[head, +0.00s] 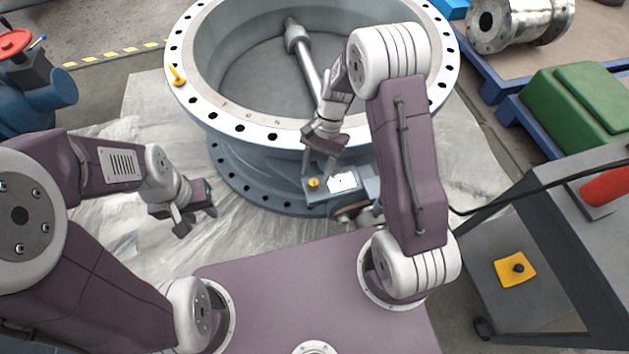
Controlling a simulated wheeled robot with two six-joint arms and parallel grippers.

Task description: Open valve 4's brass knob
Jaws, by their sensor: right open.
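A large grey-blue butterfly valve (235,172) with a white bolted flange lies on plastic sheeting, its bore facing up. At its near side is a small grey-blue block with a yellow brass knob (313,183) on its face and a white label plate (343,182) beside it. No valve number is readable. My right gripper (318,167) is open and points down just above the knob, its fingers spread; whether they touch the block, I cannot tell. My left gripper (197,219) is empty, with its fingers apart, low over the sheeting left of the knob.
A yellow pin (177,75) stands on the flange's left. A blue valve with a red handwheel (14,43) is at far left. At right are a green case (578,107), a metal pipe piece (520,20) and a grey cart with a yellow pad (516,270). Sheeting left of the valve is clear.

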